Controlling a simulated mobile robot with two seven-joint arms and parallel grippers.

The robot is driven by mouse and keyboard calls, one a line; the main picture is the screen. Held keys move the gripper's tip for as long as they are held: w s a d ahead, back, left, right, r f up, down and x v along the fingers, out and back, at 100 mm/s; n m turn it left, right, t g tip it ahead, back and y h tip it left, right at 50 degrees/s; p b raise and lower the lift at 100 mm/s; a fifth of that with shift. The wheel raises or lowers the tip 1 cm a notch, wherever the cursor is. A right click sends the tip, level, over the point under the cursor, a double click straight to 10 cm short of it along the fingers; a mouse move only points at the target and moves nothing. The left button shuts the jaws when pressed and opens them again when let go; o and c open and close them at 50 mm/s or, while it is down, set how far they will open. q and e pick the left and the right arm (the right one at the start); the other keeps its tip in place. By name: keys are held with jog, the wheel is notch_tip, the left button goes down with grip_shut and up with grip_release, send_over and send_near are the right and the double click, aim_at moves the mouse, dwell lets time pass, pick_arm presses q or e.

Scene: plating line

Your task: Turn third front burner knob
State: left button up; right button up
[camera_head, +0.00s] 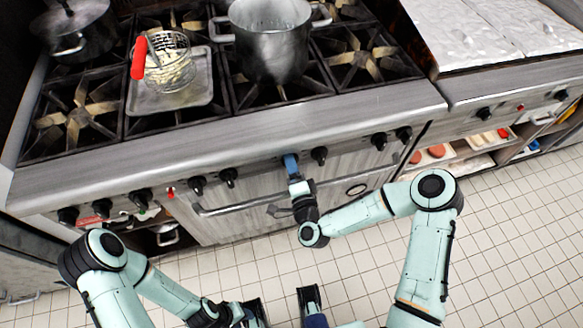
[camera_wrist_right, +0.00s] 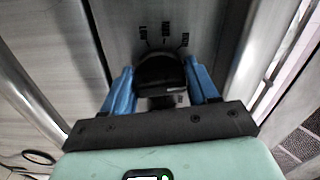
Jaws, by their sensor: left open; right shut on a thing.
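My right gripper (camera_head: 290,165) is at the front control panel of the range. Its blue fingers close on a dark burner knob (camera_wrist_right: 160,72), one on each side of it in the right wrist view. In the head view the gripper hides this knob. My left gripper (camera_head: 282,304) is open and empty low in the head view, over the floor, partly cut off by the bottom edge.
Neighbouring knobs (camera_head: 319,155) and (camera_head: 228,177) flank the gripped one. An oven door handle (camera_head: 240,207) runs below. The tiled floor is clear at right.

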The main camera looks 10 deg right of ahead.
jog(key=shift+m, duration=0.8)
jog(key=o, duration=1)
jog(key=shift+s, duration=0.1)
jog(key=s+p, duration=0.6)
jog(key=s, duration=0.7)
jog(key=shift+s+d+p, duration=0.1)
jog(key=shift+d+p, duration=0.1)
jog(key=shift+p, duration=0.15)
